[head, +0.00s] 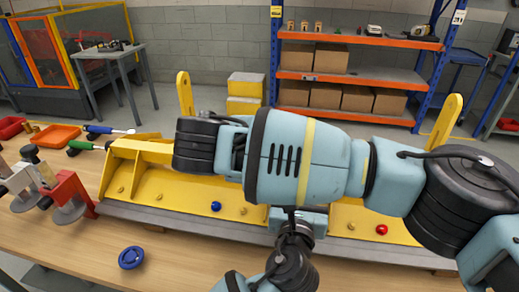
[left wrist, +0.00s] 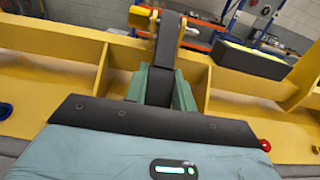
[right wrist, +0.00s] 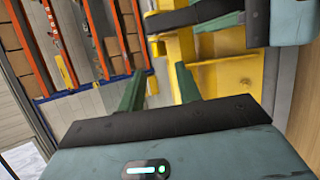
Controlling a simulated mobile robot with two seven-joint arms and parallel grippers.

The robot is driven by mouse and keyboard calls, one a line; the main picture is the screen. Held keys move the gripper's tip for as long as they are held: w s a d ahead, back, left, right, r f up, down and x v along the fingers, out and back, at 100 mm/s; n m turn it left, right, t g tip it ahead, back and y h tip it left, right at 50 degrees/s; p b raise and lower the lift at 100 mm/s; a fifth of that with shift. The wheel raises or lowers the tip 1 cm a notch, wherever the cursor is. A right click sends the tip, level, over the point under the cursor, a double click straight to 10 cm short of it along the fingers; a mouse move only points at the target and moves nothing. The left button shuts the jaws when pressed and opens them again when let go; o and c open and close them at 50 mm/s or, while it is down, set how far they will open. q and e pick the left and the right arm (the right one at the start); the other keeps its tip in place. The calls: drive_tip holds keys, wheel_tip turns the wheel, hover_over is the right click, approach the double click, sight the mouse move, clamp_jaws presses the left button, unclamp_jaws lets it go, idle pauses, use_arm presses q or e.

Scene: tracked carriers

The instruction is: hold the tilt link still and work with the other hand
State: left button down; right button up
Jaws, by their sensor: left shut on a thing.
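The tilt link (left wrist: 171,45) is a dark grey bar that rises in the left wrist view to a yellow pivot lug (left wrist: 139,18). The green fingers of my left gripper (left wrist: 160,85) are shut around the bar. The right wrist view also shows the dark bar (right wrist: 178,17) with my left gripper (right wrist: 222,22) at it. My right gripper (right wrist: 160,88) is open, with nothing between its fingers, and the yellow frame (right wrist: 222,75) lies beyond. In the head view my arms cover both grippers and the link. The yellow frame (head: 180,193) shows around them.
A blue knob (head: 216,206) and a red knob (head: 382,230) sit on the frame. A blue disc (head: 131,257) lies on the bench in front. Red clamps (head: 70,195), screwdrivers (head: 88,146) and an orange tray (head: 57,135) are at the left. The front bench strip is partly clear.

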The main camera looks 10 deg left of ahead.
drive_tip(key=x, duration=0.8)
drive_tip(key=shift+w+d, duration=0.1)
clamp_jaws()
drive_tip(key=shift+a+f, duration=0.1)
drive_tip(key=shift+a, duration=1.75)
drive_tip(key=shift+o, duration=1.6)
unclamp_jaws()
drive_tip(key=v, duration=0.7)
drive_tip(key=shift+s+r, duration=0.3)
